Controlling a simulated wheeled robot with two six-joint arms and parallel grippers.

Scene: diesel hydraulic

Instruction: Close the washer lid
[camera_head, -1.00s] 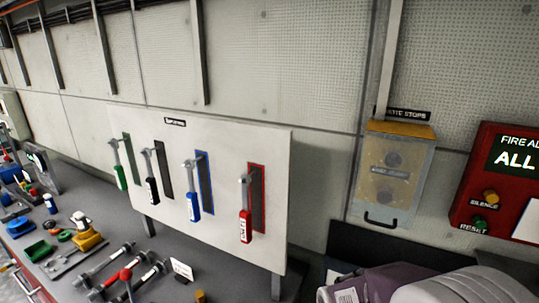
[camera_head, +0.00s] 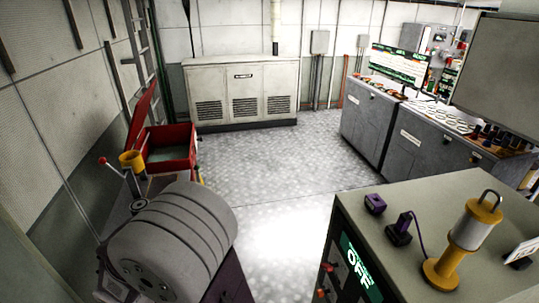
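The washer (camera_head: 196,163) looks to be the red open-topped box standing near the left wall in the head view. Its red lid (camera_head: 141,112) is raised, tilted up at the box's left side. A grey inside surface shows below the rim. The lower part of the washer is partly hidden by a grey drum-shaped machine in front of it. Neither of my grippers is in view.
A bench (camera_head: 440,195) with a lamp (camera_head: 468,240) is at right. Bright open floor (camera_head: 275,165) lies between, up to a white cabinet (camera_head: 240,90).

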